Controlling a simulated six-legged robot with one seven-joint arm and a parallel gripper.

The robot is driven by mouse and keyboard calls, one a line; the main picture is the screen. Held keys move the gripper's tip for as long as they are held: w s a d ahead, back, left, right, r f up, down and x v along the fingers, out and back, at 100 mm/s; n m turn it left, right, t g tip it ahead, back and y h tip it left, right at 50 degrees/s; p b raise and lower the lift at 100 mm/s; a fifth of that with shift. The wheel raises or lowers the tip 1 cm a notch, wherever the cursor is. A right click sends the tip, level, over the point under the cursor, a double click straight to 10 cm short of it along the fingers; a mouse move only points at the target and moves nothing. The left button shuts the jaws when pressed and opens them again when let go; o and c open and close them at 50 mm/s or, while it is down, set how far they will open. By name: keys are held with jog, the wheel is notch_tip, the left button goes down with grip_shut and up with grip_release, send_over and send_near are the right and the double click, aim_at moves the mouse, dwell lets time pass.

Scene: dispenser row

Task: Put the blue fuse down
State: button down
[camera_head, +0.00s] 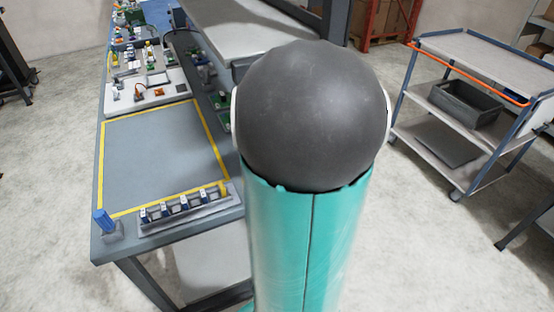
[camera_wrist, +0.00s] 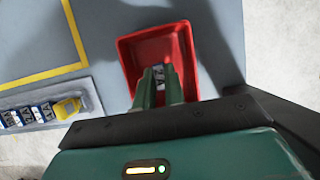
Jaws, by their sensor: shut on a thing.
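Gripper and fuse are over the inside of a red tray (camera_wrist: 127,52). I cannot tell whether the fuse touches the tray floor. In the head view, my arm hides the gripper, the held fuse and the red tray.
A dispenser row (camera_head: 190,212) with several blue-and-white pieces and a yellow end piece (camera_head: 222,187) stands along the bench's front edge; it also shows in the wrist view (camera_wrist: 40,97). The yellow-outlined area (camera_head: 155,155) is clear.

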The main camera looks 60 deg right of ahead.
jog(key=shift+d, duration=0.1)
jog(key=shift+f, duration=0.2)
jog(key=c, duration=1.5)
grip_release()
jog(key=shift+r, duration=0.1)
